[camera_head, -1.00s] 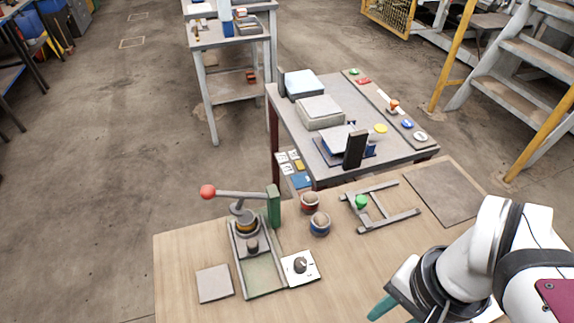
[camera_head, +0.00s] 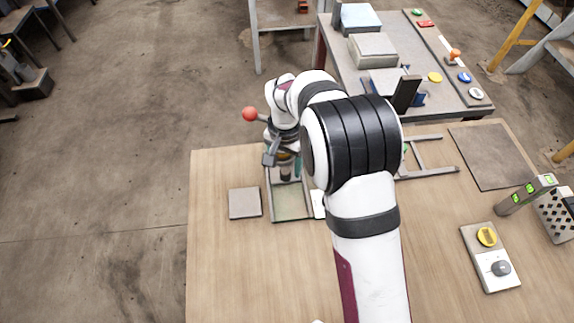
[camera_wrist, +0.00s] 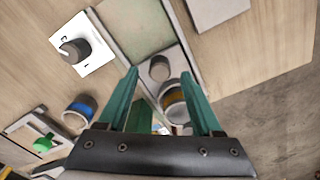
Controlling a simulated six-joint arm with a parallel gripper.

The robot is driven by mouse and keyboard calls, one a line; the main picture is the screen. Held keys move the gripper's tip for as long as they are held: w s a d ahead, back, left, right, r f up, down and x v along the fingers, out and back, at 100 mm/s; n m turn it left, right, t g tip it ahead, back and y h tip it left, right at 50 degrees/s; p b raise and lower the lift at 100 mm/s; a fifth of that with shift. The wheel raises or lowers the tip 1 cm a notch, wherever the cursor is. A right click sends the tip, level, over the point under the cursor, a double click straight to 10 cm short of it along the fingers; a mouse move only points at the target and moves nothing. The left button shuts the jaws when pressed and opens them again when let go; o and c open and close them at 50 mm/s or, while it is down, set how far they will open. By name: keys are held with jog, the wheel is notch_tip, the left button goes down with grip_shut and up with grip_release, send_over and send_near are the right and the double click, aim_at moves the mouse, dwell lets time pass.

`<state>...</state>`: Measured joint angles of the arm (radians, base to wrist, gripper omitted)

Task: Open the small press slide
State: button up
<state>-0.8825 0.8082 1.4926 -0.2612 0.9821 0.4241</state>
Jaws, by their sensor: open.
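The small press stands near the table's left part, with a pale green bed (camera_head: 291,204) between grey rails; the bed also shows in the wrist view (camera_wrist: 137,28). Its red lever ball (camera_head: 250,114) sticks out to the left at the back. A short grey knob (camera_wrist: 159,68) stands on the press slide; it appears as a dark stub (camera_head: 286,173) in the head view. My gripper (camera_wrist: 159,74) is open above the press, its teal fingertips on either side of the knob in the picture. I cannot tell whether they touch it. A yellow-banded cylinder (camera_wrist: 173,103) lies behind the knob, partly hidden.
A white dial plate (camera_wrist: 82,45) sits beside the press, mostly hidden by my arm in the head view. A grey square plate (camera_head: 245,203) lies to the left. A blue-banded cup (camera_wrist: 79,112) and a green knob (camera_wrist: 43,144) are nearby. The front left tabletop is clear.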

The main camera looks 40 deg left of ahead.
jog(key=shift+f, duration=1.45)
grip_shut()
dwell(0.3)
